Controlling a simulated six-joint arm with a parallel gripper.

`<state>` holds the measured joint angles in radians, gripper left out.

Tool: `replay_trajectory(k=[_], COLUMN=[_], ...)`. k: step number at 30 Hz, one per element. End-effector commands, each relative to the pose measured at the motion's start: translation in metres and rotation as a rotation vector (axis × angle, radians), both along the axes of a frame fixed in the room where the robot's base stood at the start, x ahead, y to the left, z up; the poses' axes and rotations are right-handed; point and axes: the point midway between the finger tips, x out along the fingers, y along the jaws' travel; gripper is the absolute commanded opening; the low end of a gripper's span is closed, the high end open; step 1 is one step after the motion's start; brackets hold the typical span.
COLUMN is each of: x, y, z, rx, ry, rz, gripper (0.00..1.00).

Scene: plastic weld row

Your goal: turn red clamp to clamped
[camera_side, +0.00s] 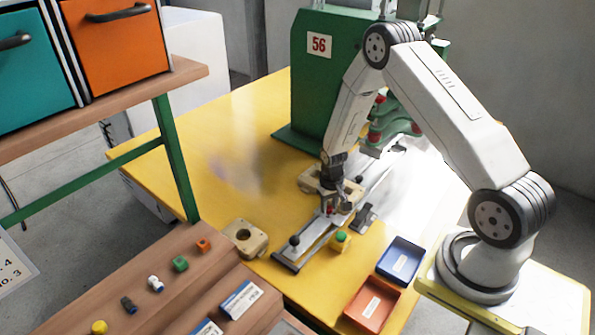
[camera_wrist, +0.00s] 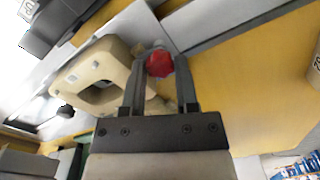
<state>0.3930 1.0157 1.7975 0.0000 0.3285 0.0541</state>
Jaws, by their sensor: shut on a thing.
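The red clamp (camera_wrist: 159,63) shows as a red knob between my fingertips in the wrist view. In the side view it is a small red spot (camera_side: 330,210) at the rail, mostly hidden by my gripper (camera_side: 336,203). My gripper, also seen in the wrist view (camera_wrist: 160,85), is pointed down and shut on the red knob. A beige block with an opening (camera_wrist: 100,75) lies beside the knob; it also shows in the side view (camera_side: 311,181), partly behind my gripper. Whether the clamp is turned to clamped cannot be told.
A metal rail (camera_side: 290,262) with black knobs runs across the yellow table. A green-yellow button (camera_side: 342,240), a blue tray (camera_side: 400,260) and an orange-red tray (camera_side: 372,304) stand to its right. A second beige block (camera_side: 243,238) lies left. The green machine (camera_side: 318,90) stands behind.

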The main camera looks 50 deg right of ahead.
Motion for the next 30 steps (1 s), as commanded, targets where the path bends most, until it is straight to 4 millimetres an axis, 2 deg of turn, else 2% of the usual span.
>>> replay_trajectory(k=[6,12,28,29,30], x=[0.0004,0.0005,0.0005,0.0005,0.0005], y=[-0.0003,-0.0002,-0.0002,-0.0002,-0.0002], z=[0.0003,0.0003,0.0003,0.0003,0.0003], rx=[0.000,0.000,0.000,0.000,0.000], ry=[-0.001,-0.001,-0.001,-0.001,-0.001], rz=[0.153,0.236,0.268,0.268,0.268], gripper=[0.00,0.00,0.00,0.44,0.57])
